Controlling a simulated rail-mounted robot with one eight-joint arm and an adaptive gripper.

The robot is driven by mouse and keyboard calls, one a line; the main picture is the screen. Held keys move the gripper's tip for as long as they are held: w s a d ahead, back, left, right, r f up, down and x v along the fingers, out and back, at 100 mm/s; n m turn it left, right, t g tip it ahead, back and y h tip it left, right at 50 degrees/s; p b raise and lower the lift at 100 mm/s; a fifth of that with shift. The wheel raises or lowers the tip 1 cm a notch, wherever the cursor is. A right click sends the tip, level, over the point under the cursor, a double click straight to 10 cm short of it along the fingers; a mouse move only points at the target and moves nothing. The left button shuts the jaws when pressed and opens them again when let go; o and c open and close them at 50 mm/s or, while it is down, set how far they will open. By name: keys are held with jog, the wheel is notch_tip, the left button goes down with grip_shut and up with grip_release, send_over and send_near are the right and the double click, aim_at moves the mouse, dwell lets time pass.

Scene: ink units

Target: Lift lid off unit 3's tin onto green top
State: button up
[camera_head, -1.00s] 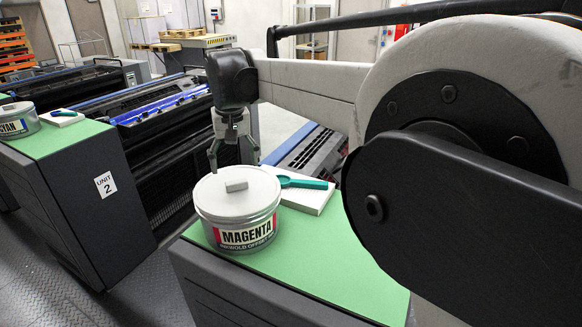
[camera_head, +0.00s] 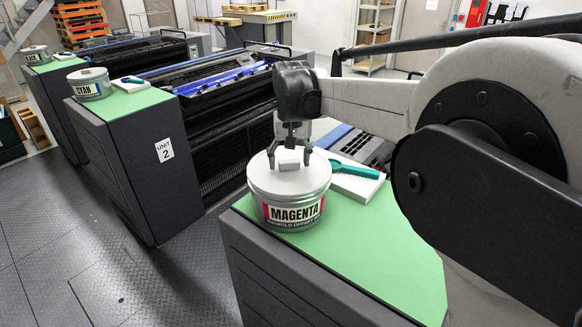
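The magenta tin (camera_head: 292,211) stands upright on the green top (camera_head: 372,253) of the nearest unit. Its pale lid (camera_head: 262,181) sits on it, with a small light grey block-shaped handle (camera_head: 289,159) in the middle. My gripper (camera_head: 290,165) points down over the lid. Its fingers are spread, one on each side of the handle. A gap seems to show between the fingers and the handle, and I cannot tell whether the tips touch the lid. The unit's number is not visible on this cabinet.
A green-handled tool (camera_head: 352,169) lies on a white block (camera_head: 350,186) right behind the tin. The green top is bare in front and right of the tin. Unit 2 (camera_head: 165,150), with a cyan tin (camera_head: 90,88), stands to the left. My arm covers the right side.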

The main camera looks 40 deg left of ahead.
jog(key=c, duration=1)
